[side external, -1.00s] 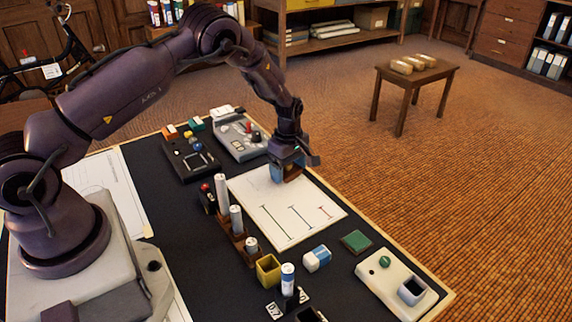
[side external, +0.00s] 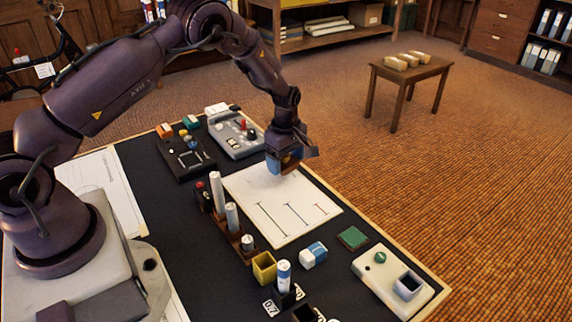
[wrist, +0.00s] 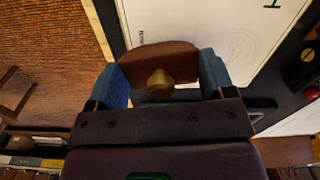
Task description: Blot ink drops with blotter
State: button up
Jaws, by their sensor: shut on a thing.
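My gripper (side external: 289,162) is shut on a brown wooden blotter with a brass knob. In the wrist view the blotter (wrist: 150,56) lies between my blue finger pads, with the brass knob (wrist: 160,83) facing the camera. The gripper is over the far end of the white drawing sheet (side external: 270,222); I cannot tell whether the blotter touches it. The sheet carries several thin ruled lines nearer the camera, one of them red. In the wrist view the sheet (wrist: 190,22) shows a faint circle. I cannot make out any ink drops; the blotter's underside is hidden.
Grey and black devices (side external: 235,138) stand behind left.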

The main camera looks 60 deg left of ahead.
jog(key=shift+r, duration=2.3)
